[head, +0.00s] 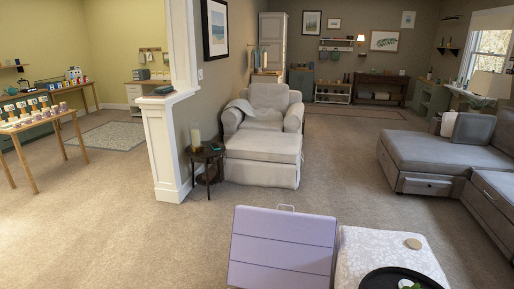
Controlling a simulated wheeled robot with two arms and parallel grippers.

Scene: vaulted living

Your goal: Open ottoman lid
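A lavender panelled piece (280,248) with seams across it is at the bottom centre of the head view. A small pale loop (286,208) shows at its top edge. It looks like the ottoman or its lid, seen as one broad slanted face; I cannot tell whether it is open, and its lower part is cut off by the frame. A white slipcovered footstool (262,165) also stands in front of the armchair (268,110). Neither of my grippers is in view.
A pale patterned table or pouf (365,247) with a black tray (392,280) stands just right of the lavender piece. A grey sectional sofa (430,158) is on the right. A small dark side table (205,155) stands by the half wall. Carpet (130,235) at left is clear.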

